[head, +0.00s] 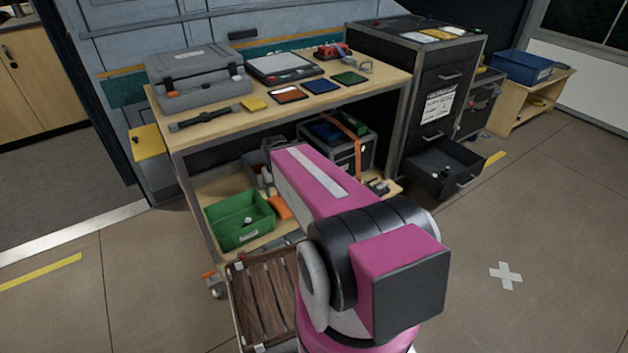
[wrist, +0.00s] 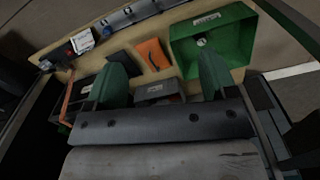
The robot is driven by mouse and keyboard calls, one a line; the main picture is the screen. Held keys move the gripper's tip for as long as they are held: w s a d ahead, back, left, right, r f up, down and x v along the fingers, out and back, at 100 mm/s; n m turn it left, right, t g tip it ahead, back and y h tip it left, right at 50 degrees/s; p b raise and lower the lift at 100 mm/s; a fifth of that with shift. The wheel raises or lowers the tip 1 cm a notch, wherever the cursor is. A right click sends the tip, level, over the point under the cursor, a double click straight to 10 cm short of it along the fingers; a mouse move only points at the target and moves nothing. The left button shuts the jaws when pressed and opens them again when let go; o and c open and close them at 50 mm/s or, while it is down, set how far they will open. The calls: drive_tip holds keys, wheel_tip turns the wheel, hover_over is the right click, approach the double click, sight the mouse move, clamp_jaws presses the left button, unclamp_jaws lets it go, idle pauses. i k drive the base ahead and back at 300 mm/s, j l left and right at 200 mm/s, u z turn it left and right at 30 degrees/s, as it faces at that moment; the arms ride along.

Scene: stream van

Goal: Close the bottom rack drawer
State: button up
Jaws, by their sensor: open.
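The black rack cabinet (head: 430,95) stands at the back right of the workbench. Its bottom drawer (head: 462,184) is pulled out toward the room, with a few small things inside and a handle on its front. The drawers above it look shut. My pink arm reaches toward the workbench's lower shelf and hides my gripper in the head view. In the wrist view my gripper (wrist: 163,72) is open, its two green fingers apart over the shelf. I see nothing held between them. I cannot make out the drawer in the wrist view, and the gripper looks well left of it.
The workbench (head: 215,128) carries a grey case (head: 197,80) and several small items. On its lower shelf sit a green bin (head: 238,222), an orange item (head: 279,207) and a strapped black case (head: 340,148). A slatted crate (head: 262,300) stands in front. Floor right of my arm is clear.

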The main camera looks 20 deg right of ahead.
sight(436, 161)
drive_tip(key=k+l, duration=0.35)
drive_tip(key=k, duration=0.3)
drive_tip(key=k+l+z, duration=0.1)
drive_tip(key=z, duration=0.3)
drive_tip(key=k+l+z, duration=0.1)
drive_tip(key=z, duration=0.3)
drive_tip(key=k+l+z, duration=0.15)
drive_tip(key=z, duration=0.65)
drive_tip(key=i+l+z, duration=0.35)
drive_tip(key=i, duration=0.35)
drive_tip(key=l, duration=0.1)
